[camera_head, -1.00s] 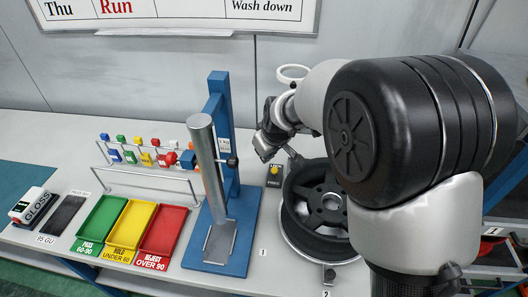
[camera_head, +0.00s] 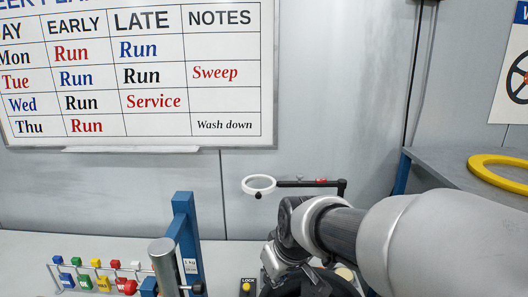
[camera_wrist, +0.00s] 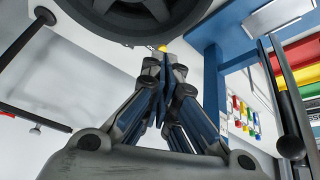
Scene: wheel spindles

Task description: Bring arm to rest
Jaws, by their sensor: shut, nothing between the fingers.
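My gripper (camera_wrist: 160,92) is in the wrist view with its dark fingers closed together and nothing between them. In the head view my arm reaches in from the lower right, and its wrist is low in the middle; the fingertips cannot be made out there. The dark wheel (camera_wrist: 125,25) fills the top of the wrist view, beyond the fingertips. Only part of the wheel (camera_head: 300,286) shows at the bottom of the head view, behind my arm.
A blue stand (camera_head: 186,235) with a metal cylinder (camera_head: 164,266) stands left of my wrist. A rack of coloured tags (camera_head: 95,277) is farther left. A white ring (camera_head: 259,185) on a dark arm rises behind. A yellow ring (camera_head: 500,172) lies on the right bench.

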